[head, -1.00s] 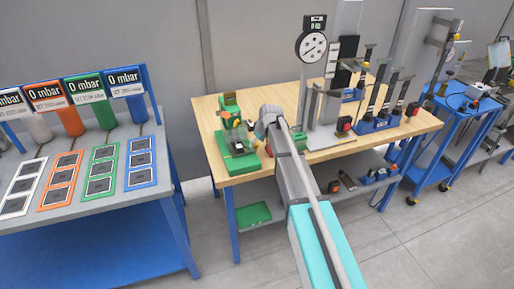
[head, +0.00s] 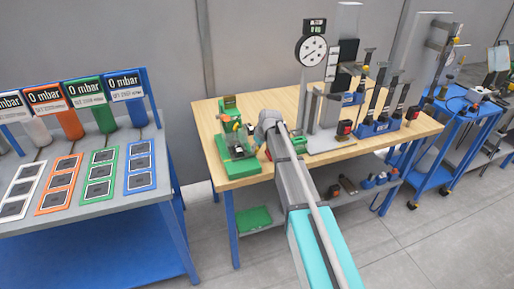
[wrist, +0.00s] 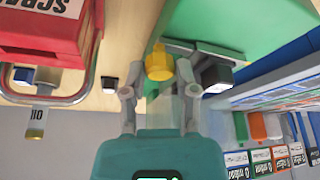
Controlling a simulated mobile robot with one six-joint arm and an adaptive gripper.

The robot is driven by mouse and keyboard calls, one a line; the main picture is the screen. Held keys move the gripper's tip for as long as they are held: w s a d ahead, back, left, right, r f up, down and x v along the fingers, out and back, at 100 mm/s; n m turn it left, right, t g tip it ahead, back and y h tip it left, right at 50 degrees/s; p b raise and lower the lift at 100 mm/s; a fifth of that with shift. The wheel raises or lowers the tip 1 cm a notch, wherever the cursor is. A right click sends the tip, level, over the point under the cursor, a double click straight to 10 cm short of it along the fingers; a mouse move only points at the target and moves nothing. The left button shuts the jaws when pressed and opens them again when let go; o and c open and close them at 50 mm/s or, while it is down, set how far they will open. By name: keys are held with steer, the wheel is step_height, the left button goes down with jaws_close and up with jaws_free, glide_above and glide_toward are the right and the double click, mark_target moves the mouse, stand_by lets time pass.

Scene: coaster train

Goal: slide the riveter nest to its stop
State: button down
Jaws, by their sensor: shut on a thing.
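The green riveter fixture (head: 240,168) stands at the left front of the wooden table in the head view. A grey and dark part, perhaps the nest (head: 238,151), sits on its base. In the wrist view a yellow knob (wrist: 160,65) lies between the fingertips of my gripper (wrist: 160,78), which is shut on it. A black block (wrist: 215,76) is just right of the knob, beside a green surface (wrist: 235,30). In the head view my arm reaches in from the front and hides most of the gripper. The stop cannot be made out.
A dial gauge stand (head: 312,50) rises right of my arm. Blue racks with tools (head: 378,127) stand farther right on the table (head: 280,98). A red box (wrist: 45,30) is close on the left in the wrist view. A bench with pressure displays (head: 128,87) stands at the left.

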steer(key=shift+w+a, duration=0.2)
steer(key=shift+w, duration=0.4)
steer(key=shift+w+a, duration=0.15)
steer(key=shift+w, duration=0.4)
steer(key=shift+c, duration=1.9)
jaws_free()
steer(key=shift+w, duration=0.1)
